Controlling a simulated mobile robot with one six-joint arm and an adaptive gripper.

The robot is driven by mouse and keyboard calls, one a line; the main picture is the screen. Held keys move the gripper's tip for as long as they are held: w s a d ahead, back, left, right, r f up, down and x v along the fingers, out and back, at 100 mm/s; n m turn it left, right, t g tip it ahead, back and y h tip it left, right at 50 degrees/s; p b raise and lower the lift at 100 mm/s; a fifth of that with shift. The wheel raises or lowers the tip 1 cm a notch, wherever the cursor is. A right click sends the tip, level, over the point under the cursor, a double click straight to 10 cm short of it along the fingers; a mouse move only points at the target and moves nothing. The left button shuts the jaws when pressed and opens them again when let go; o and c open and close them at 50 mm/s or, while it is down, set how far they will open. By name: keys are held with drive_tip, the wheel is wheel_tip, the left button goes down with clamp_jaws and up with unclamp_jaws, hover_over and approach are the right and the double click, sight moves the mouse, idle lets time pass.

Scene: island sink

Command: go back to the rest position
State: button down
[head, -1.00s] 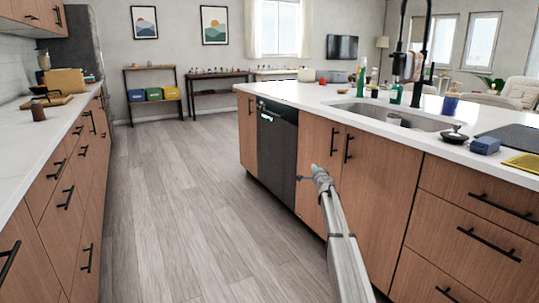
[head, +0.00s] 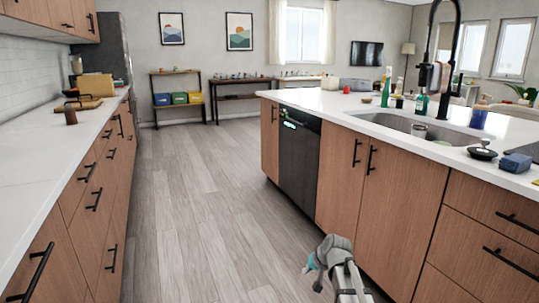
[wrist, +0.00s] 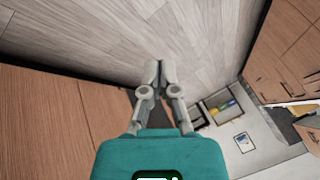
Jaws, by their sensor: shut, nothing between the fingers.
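My gripper (wrist: 153,70) shows in the wrist view with its two grey fingers together and nothing between them. Its teal body fills the bottom of that view. The fingers appear against the wood floor, clear of any object. In the head view my arm is low at the bottom, right of centre, over the floor in front of the island cabinets. The teal part of my gripper (head: 311,264) shows there at the arm's end; its fingertips are too small to make out.
The island (head: 400,130) with a sink (head: 425,127) and dark dishwasher (head: 298,160) stands on the right. A counter (head: 50,165) with drawers runs along the left. The floor (head: 200,220) between them is clear. A shelf with coloured bins (head: 180,98) stands at the back.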

drive_tip(key=s+d+f+n+g+h, duration=0.1)
drive_tip(key=s+d+g+h, duration=0.1)
drive_tip(key=s, duration=0.8)
drive_tip(key=s+d+f+g+h, duration=0.1)
drive_tip(key=s+d+g+h, duration=0.15)
drive_tip(key=s, duration=0.75)
wheel_tip(320, 180, up, 38)
drive_tip(key=p, duration=3.8)
drive_tip(key=shift+w+a+p, duration=0.2)
drive_tip(key=shift+p, duration=0.15)
drive_tip(key=shift+w, duration=0.1)
